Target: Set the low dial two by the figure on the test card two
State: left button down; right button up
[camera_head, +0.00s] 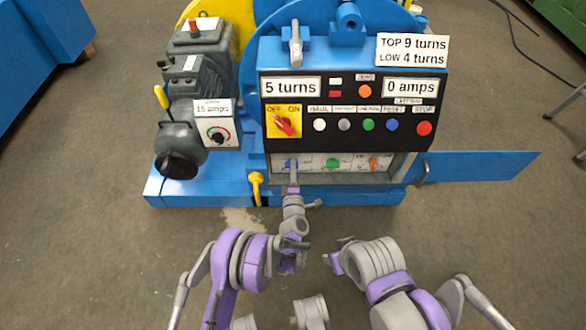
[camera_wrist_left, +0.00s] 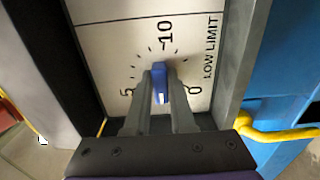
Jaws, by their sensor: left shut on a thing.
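The test card (camera_head: 412,50) on top of the cabinet reads "TOP 9 turns" and "LOW 4 turns". The low dial is a blue knob (camera_wrist_left: 160,82) on a white face marked "LOW LIMIT", with 0, 5 and 10, turned sideways in the left wrist view. A pale mark on the knob faces the bottom of that view, between 5 and 0; the ticks there are hidden. My left gripper (camera_wrist_left: 158,100) is shut on the knob, one finger each side. In the head view it reaches the left end of the lower panel (camera_head: 292,172).
A green knob (camera_head: 333,163) and an orange knob (camera_head: 374,163) sit right of the blue one. The open blue door (camera_head: 480,167) swings out to the right. A yellow hooked handle (camera_head: 256,184) is close left. Displays read "5 turns" (camera_head: 291,87) and "0 amps" (camera_head: 410,87).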

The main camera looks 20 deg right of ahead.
pick_arm(q)
jog(key=m, duration=0.4)
jog(key=shift+f+m, duration=0.1)
jog(key=shift+m, duration=0.2)
jog(key=shift+a+f+m, duration=0.1)
jog(key=shift+m, duration=1.5)
jog(key=c, duration=0.8)
grip_release()
jog(key=shift+o, duration=0.2)
